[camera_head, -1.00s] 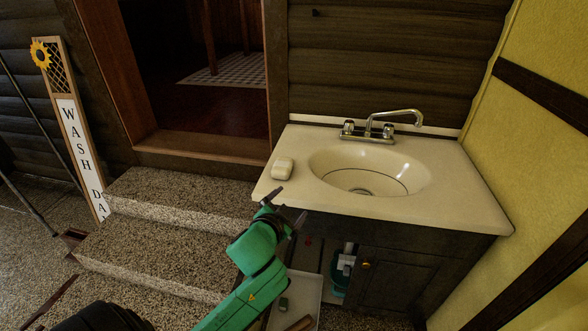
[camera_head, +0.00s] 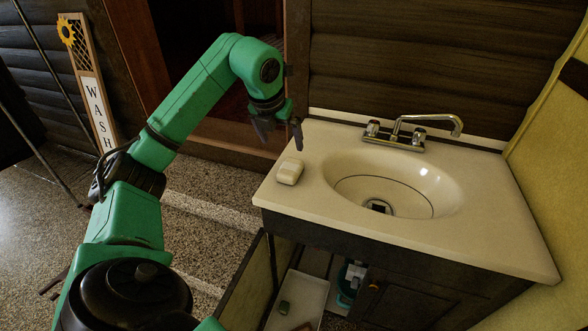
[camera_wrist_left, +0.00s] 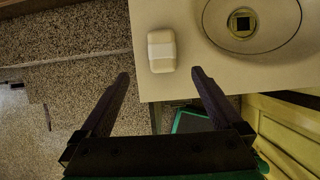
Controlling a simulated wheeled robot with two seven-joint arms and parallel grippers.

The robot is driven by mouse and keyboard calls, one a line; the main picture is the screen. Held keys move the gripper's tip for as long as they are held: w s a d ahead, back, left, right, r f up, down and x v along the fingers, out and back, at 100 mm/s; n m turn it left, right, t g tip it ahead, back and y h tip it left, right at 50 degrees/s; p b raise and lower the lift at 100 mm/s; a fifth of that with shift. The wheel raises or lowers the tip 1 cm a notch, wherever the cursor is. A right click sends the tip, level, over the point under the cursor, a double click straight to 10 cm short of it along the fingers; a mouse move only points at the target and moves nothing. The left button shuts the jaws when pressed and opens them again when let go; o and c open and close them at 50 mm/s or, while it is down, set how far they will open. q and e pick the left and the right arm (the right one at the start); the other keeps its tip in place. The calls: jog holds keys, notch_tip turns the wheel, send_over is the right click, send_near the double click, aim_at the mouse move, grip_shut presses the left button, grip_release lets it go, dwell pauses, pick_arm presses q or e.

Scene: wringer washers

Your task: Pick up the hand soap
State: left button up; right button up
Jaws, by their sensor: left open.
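The hand soap (camera_head: 289,171) is a pale cream bar lying on the left part of the sink counter (camera_head: 480,225). My left gripper (camera_head: 280,136) is above the counter's left edge, pointing down, apart from the soap and a little behind it in the head view. Its fingers are spread and nothing is between them. In the left wrist view the soap (camera_wrist_left: 161,51) lies beyond the fingertips, roughly between their lines, and the open left gripper (camera_wrist_left: 160,75) shows from behind. My right gripper is not in view.
The sink basin (camera_head: 405,185) and a chrome faucet (camera_head: 415,130) are right of the soap. A wooden wall stands behind the counter. Stone steps (camera_head: 205,225) are to the left. Under the counter, a cabinet holds a white tray (camera_head: 308,290) with a small green item.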

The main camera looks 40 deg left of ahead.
aim_at(290, 167)
pick_arm(q)
jog(key=x, duration=1.3)
jog(key=shift+s+d+p, duration=0.15)
jog(key=shift+p, duration=0.25)
jog(key=shift+r, duration=0.1)
jog(key=c, duration=1.5)
